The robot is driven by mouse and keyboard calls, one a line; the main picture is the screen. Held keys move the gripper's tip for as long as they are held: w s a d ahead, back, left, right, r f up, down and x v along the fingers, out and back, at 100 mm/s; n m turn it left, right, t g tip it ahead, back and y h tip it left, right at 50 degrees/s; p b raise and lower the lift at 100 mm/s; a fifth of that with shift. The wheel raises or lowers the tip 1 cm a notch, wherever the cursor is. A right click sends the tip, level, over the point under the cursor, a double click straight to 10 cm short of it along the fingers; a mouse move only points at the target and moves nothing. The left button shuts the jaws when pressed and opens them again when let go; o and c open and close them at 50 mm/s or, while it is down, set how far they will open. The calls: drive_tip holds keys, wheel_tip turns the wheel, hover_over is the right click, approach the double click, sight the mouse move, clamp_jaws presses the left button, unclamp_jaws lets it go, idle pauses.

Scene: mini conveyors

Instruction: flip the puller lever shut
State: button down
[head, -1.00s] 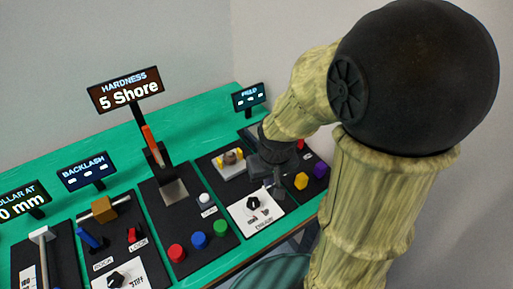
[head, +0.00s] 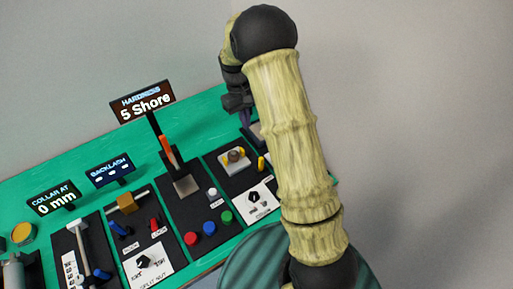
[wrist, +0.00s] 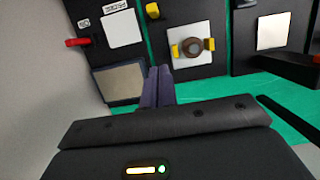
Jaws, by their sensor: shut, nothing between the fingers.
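On a black panel, a brown round part (head: 235,155) sits on a white plate between yellow jaws; it also shows in the wrist view (wrist: 195,46). This looks like the puller. A small yellow piece (head: 261,163), possibly its lever, stands on the right side of that panel; it appears cut off at the top of the wrist view (wrist: 152,10). I cannot tell its tilt. My gripper (head: 246,118) is shut and empty above the bench's far side. In the wrist view its dark purple fingers (wrist: 157,88) are together, apart from the puller.
A red lever (wrist: 78,42) and a grey plate (wrist: 118,83) are on the neighbouring panel.

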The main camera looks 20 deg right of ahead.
sight(261, 164)
drive_tip(key=shift+f, duration=0.1)
drive_tip(key=p+x, duration=0.2)
drive_tip(key=x, duration=0.8)
drive_tip(key=shift+s, duration=0.15)
drive_tip(key=s+p, duration=0.1)
drive_tip(key=s+d, duration=0.1)
drive_tip(key=s, duration=0.1)
drive_tip(key=shift+r+p, duration=0.2)
drive_tip(key=shift+p, duration=0.2)
drive_tip(key=shift+s+d+f, duration=0.1)
drive_tip(key=shift+s+d, duration=0.05)
drive_tip(key=shift+s, duration=0.2)
drive_tip(key=shift+w, duration=0.1)
